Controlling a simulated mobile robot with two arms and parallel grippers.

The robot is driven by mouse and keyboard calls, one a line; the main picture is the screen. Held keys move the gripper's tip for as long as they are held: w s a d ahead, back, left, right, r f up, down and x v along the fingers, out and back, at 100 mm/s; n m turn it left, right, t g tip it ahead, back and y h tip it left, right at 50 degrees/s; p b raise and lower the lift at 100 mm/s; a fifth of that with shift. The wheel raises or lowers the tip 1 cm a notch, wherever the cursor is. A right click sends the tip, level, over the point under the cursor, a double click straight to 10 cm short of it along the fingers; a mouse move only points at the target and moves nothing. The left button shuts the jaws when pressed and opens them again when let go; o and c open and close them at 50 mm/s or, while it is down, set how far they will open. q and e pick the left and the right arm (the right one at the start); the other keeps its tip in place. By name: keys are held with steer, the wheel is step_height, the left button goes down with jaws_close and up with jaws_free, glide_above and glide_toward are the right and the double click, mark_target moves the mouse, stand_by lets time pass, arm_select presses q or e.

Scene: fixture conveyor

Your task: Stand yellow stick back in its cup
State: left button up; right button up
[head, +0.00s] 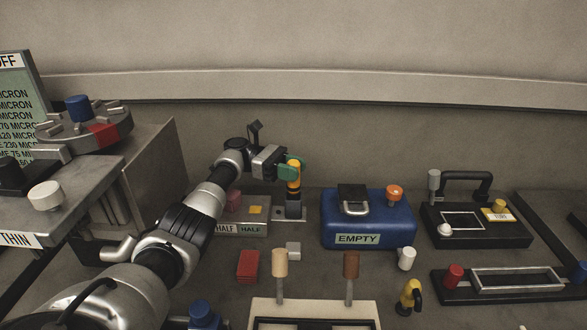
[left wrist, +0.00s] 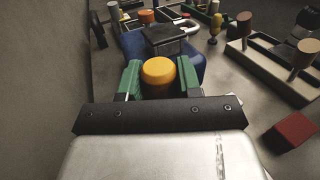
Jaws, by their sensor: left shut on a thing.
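The yellow stick (head: 293,183) is upright, with an orange-yellow rounded top. My left gripper (head: 292,170) has green fingertips and is shut on it near the top. In the left wrist view the stick's round top (left wrist: 159,72) sits between the two green fingers of the gripper (left wrist: 159,80). A dark grey cup (head: 293,209) on a small metal base stands directly below the stick in the head view. The fingers hide part of the stick, and I cannot tell whether its lower end is inside the cup. My right gripper is not in view.
A blue box labelled EMPTY (head: 345,222) stands close to the right of the cup. A grey block labelled HALF (head: 240,231) stands close to its left. The wall is behind.

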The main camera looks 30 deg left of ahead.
arm_select(q)
steer(key=shift+f, duration=0.2)
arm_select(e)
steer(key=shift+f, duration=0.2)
arm_select(q)
steer(key=o, duration=1)
steer(key=shift+a+f+b, duration=0.1)
steer(key=shift+a+b, duration=0.5)
steer(key=s+a+b, duration=0.1)
steer(key=a+b, duration=0.5)
steer(key=b, duration=0.4)
steer(key=shift+a, duration=0.15)
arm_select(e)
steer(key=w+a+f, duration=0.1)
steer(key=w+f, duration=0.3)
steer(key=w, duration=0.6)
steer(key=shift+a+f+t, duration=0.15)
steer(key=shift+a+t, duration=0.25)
